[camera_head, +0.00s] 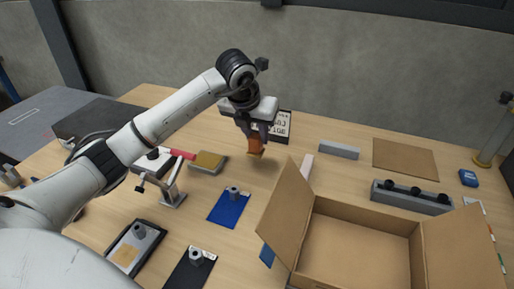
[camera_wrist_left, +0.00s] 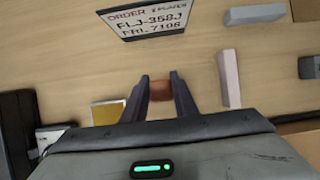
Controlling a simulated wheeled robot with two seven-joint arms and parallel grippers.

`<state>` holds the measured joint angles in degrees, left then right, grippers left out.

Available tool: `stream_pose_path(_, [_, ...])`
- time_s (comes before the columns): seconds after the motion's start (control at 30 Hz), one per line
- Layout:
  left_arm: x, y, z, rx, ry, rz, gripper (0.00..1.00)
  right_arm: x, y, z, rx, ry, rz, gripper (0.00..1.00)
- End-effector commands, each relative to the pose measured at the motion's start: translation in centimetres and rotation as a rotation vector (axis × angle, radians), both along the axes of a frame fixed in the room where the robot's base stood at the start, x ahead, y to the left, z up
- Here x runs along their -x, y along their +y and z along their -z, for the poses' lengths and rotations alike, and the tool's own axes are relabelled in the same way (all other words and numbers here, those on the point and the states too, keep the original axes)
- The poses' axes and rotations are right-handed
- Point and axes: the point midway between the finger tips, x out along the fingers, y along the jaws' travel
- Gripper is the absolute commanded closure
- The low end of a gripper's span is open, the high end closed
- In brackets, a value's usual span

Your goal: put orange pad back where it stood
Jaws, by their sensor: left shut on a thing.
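The orange pad (camera_head: 255,147) is between the fingers of my left gripper (camera_head: 257,134), which is shut on it. In the head view the gripper points down over the back middle of the table, in front of the order sign (camera_head: 278,126). The pad hangs below the fingertips and looks tilted; whether it touches the table I cannot tell. In the left wrist view the orange pad (camera_wrist_left: 160,84) shows as a small orange-brown face between the two fingers (camera_wrist_left: 160,98), with bare table around it. My right gripper is not in view.
An open cardboard box (camera_head: 355,245) stands front right. A yellow-topped block (camera_head: 208,161), a blue plate (camera_head: 230,207) with a grey part on it, and a toggle clamp (camera_head: 168,187) lie left and in front. A pale pink bar (camera_head: 307,166) and grey bar (camera_head: 339,151) are right.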

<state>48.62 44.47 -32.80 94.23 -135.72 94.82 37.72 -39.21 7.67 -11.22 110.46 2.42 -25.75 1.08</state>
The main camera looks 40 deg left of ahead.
Motion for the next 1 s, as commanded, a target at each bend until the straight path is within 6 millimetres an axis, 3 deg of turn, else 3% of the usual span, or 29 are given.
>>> stream_pose_path(0.37, [0.0, 0.0, 4.0, 0.000, 0.000, 0.002, 1.00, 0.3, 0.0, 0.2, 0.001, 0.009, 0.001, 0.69])
stream_pose_path(0.7, [0.0, 0.0, 4.5, 0.000, -0.001, 0.002, 1.00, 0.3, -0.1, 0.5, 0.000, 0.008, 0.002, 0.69])
stream_pose_path(0.73, [0.0, 0.0, 4.6, -0.001, -0.001, 0.002, 0.72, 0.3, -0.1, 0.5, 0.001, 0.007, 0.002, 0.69])
stream_pose_path(0.83, [0.0, 0.0, 4.5, 0.000, -0.001, 0.002, 0.56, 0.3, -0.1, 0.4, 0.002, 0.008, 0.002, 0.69])
stream_pose_path(1.0, [0.0, 0.0, 4.5, 0.000, -0.001, 0.002, 0.55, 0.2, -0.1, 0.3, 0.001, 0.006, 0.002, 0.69])
